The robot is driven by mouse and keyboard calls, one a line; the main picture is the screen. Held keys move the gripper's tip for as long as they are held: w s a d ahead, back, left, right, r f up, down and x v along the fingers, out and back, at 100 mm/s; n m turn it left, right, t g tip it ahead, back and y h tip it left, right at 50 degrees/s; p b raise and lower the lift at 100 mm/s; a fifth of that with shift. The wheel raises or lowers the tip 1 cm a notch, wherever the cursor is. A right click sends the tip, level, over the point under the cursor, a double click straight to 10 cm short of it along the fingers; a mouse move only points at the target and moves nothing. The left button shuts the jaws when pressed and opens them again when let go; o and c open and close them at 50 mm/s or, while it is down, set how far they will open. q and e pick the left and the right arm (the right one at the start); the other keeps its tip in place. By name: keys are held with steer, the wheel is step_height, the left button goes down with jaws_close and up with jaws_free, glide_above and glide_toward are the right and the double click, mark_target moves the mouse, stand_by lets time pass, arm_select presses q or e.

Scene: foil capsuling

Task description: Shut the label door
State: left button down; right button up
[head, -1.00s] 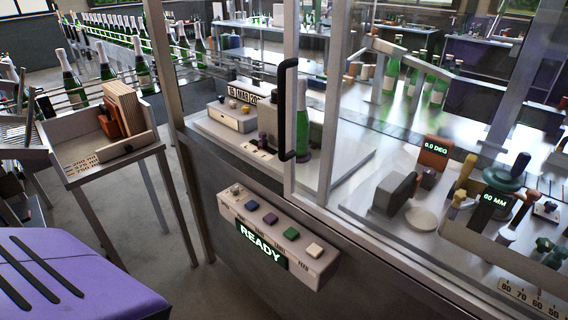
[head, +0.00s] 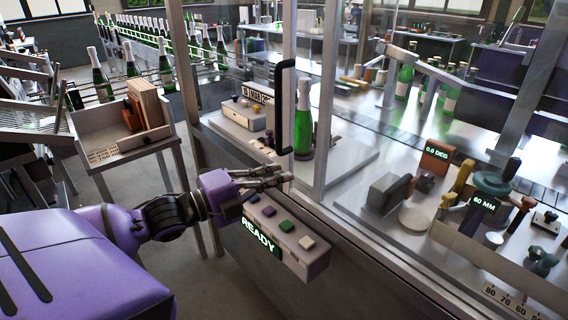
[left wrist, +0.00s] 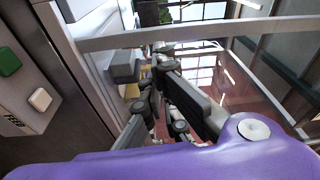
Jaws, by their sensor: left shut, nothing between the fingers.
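The label door is a clear panel in a pale metal frame (head: 320,120), with a tall black bar handle (head: 286,105) on its left edge. No pane shows across the gap left of the handle, so the door looks open. My left gripper (head: 288,179) reaches in from the left, just below the handle's lower end and above the button panel. Its fingers are shut and empty. I cannot tell whether it touches the handle. In the left wrist view its fingers (left wrist: 165,110) point away, past a pale frame bar. My right gripper is not in view.
A button panel (head: 285,235) reading READY juts out below the gripper. A green bottle (head: 303,125) stands behind the handle. A bin on legs (head: 95,150) stands at the left. Clamps and knobs sit on the machine bed at the right.

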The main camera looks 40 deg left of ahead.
mark_target(319, 158)
arm_select(q)
steer(key=x, duration=0.6)
steer(key=shift+r, duration=0.15)
steer(key=shift+a+f, duration=0.2)
steer(key=shift+a, duration=0.8)
steer(key=shift+a+f, duration=0.2)
steer(key=shift+a, duration=0.8)
steer(key=shift+w, duration=0.1)
